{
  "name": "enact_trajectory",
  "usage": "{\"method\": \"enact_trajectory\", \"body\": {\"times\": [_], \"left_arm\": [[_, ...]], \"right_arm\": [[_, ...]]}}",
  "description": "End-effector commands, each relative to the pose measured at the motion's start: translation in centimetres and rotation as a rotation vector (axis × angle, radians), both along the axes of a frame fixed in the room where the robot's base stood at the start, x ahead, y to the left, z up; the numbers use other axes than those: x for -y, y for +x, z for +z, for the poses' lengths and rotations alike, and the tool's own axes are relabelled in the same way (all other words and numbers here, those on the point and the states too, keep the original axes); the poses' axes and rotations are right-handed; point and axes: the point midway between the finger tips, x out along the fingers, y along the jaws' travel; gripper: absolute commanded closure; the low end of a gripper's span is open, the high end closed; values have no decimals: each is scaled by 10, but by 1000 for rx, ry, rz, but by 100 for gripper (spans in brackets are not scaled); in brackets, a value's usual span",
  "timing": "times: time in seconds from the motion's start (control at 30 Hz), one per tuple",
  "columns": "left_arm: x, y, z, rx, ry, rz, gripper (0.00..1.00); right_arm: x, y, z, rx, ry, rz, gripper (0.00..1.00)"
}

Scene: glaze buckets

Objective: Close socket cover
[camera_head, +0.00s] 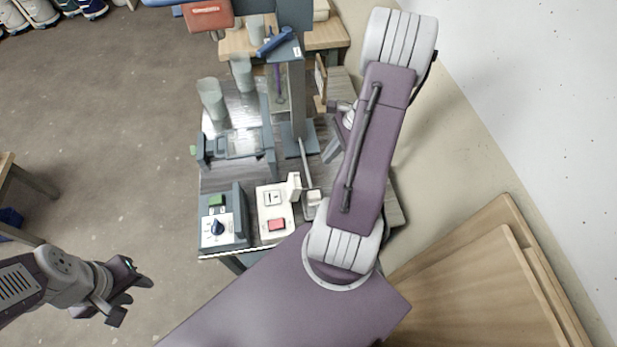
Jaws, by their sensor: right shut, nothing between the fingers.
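A white panel (264,228) sits at the front of the workbench, with a socket face (272,198) and a red button (276,225). A small white flap (294,187), which looks like the socket cover, stands raised at the panel's right edge, beside the socket face. My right gripper (332,152) is shut and empty, behind the flap and to its right; my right arm partly hides it. My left gripper (128,298) is open and empty, over the floor left of the bench, well away from the panel.
A grey control box (238,222) with a green button and blue knob stands left of the panel. A grey stand (297,100) rises behind, near grey-green cups (212,102). Wooden boards (480,290) lean at the right.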

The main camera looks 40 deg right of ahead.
Motion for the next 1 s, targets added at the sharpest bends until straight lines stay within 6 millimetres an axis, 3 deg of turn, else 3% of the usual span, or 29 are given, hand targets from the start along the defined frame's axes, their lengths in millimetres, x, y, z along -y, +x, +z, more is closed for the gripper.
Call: {"method": "enact_trajectory", "body": {"times": [0.1,0.37,0.8,1.0], "left_arm": [[0,0,-2,0,0,0,64],[0,0,-3,0,0,0,64],[0,0,-18,0,0,0,64],[0,0,-10,0,0,0,64]], "right_arm": [[13,-17,-6,-8,14,-73,100],[9,-16,-16,-8,14,-76,100],[-26,5,-100,-11,13,-72,100],[-50,20,-88,-9,10,-71,100]]}}
